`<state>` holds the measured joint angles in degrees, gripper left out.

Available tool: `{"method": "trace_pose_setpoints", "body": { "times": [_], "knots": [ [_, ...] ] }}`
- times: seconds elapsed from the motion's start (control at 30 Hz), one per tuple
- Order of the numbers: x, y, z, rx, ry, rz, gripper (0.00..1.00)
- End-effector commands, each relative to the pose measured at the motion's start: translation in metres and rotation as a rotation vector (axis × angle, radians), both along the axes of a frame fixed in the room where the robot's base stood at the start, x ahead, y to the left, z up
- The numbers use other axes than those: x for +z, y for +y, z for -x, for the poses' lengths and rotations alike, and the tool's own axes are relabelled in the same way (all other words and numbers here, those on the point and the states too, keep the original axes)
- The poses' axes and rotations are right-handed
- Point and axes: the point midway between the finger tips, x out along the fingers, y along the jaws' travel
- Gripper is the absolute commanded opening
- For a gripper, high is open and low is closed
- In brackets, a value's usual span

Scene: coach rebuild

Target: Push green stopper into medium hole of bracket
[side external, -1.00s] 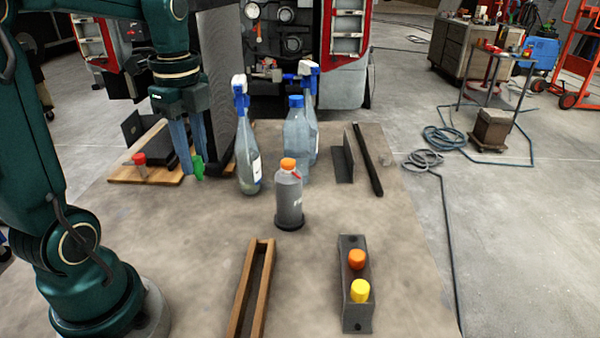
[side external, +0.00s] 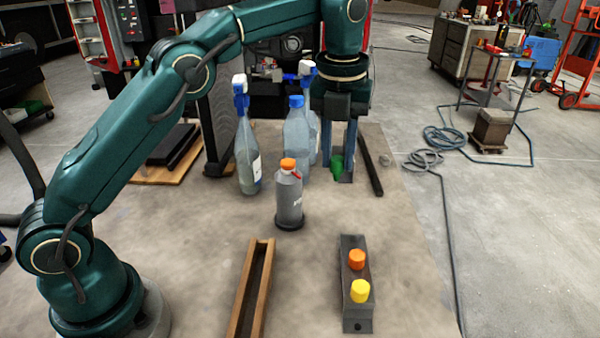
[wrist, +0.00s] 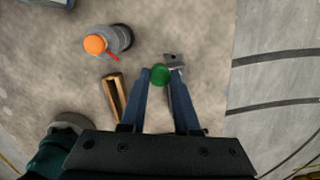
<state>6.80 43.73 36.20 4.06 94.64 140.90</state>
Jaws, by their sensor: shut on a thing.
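My gripper (side external: 337,168) is shut on the green stopper (side external: 337,163), held between the blue fingertips in the air over the back right of the table. The wrist view also shows the green stopper (wrist: 159,74) between the fingers. The grey bracket (side external: 356,312) lies at the front right, apart from the gripper. An orange stopper (side external: 356,259) and a yellow stopper (side external: 360,291) sit in it, and small dark holes show near its ends. In the wrist view, the bracket's end (wrist: 175,57) shows beyond the green stopper; the fingers hide much of the rest.
A grey bottle with an orange cap (side external: 289,200) stands mid-table. Clear spray bottles (side external: 247,160) stand behind it, left of the gripper. A wooden channel (side external: 237,312) lies left of the bracket. A dark bar (side external: 371,170) lies at the back right. Table between gripper and bracket looks clear.

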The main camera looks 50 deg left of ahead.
Motion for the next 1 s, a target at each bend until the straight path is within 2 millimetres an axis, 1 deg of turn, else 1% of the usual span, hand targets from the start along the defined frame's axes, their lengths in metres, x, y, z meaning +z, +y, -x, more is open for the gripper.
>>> {"method": "trace_pose_setpoints", "body": {
  "times": [0.03, 0.1, 0.2, 0.43, 0.57, 0.67, 1.0],
  "knots": [
    [-0.006, -0.014, -0.001, -0.037, -0.001, -0.003, 0.0],
    [-0.012, -0.029, -0.001, -0.074, -0.005, -0.008, 0.0],
    [-0.019, -0.041, 0.002, -0.106, -0.01, -0.012, 0.0],
    [-0.027, -0.053, 0.006, -0.137, -0.021, -0.017, 0.0],
    [-0.031, -0.054, 0.006, -0.141, -0.025, -0.022, 0.0],
    [-0.038, -0.054, 0.006, -0.14, -0.024, -0.022, 0.0],
    [-0.07, -0.054, 0.007, -0.139, -0.023, -0.021, 0.0]
  ]
}}
